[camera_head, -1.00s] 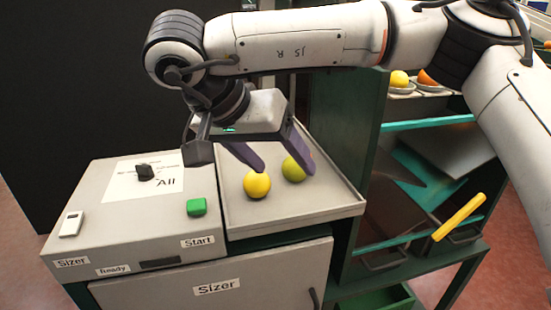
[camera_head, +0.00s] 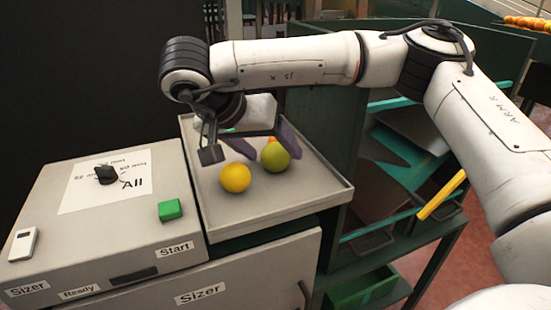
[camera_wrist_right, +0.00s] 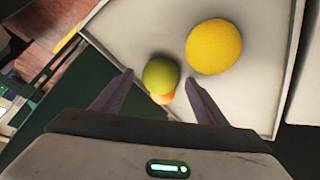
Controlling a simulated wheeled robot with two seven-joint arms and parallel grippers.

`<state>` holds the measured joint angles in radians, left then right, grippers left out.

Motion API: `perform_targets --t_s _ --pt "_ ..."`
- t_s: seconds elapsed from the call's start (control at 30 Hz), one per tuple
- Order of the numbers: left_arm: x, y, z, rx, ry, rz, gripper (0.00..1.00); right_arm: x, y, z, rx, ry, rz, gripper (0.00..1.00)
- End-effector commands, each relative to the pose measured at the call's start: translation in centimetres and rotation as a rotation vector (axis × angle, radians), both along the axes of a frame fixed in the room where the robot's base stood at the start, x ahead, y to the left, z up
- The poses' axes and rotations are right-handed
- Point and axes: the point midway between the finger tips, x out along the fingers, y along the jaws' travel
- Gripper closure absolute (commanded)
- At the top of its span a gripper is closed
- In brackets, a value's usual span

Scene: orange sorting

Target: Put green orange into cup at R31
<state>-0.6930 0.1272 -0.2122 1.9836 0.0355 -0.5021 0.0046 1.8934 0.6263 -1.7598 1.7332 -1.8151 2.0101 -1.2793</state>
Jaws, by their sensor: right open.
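The green orange (camera_head: 275,157) sits on the grey tray (camera_head: 290,203) of the sizer, right of a yellow orange (camera_head: 235,178). My right gripper (camera_head: 272,152) is open, its dark fingers reaching down around the green orange. In the right wrist view the green orange (camera_wrist_right: 161,74) shows between the fingertips (camera_wrist_right: 159,77), with nothing gripped. The yellow orange (camera_wrist_right: 213,46) lies outside the right finger. A partly hidden orange-coloured fruit (camera_wrist_right: 163,98) shows beside the green orange. I cannot make out a cup marked R31. My left gripper is not in view.
The sizer panel (camera_head: 130,225) with a green Start button (camera_head: 170,210) and a knob stands left of the tray. A dark green shelf frame with a yellow handle (camera_head: 441,195) stands to the right. The tray has a raised rim.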

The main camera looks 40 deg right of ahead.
Motion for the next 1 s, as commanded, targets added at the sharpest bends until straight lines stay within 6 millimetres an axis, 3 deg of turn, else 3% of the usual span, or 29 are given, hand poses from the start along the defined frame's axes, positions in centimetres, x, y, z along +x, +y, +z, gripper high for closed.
perform_targets --t_s 0.3,0.6,0.83,1.0 --pt "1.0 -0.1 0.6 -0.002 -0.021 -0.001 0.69 0.1 -0.4 -0.6 0.000 -0.001 0.002 0.33" --pt "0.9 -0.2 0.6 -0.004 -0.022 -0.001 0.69 0.1 -0.4 -0.5 -0.001 -0.002 0.001 0.82" --pt "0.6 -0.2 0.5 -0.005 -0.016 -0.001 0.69 0.1 -0.4 -0.3 0.000 -0.003 0.001 0.84" --pt "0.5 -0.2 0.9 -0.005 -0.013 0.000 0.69 0.2 -0.4 2.1 -0.001 -0.007 0.000 0.84"
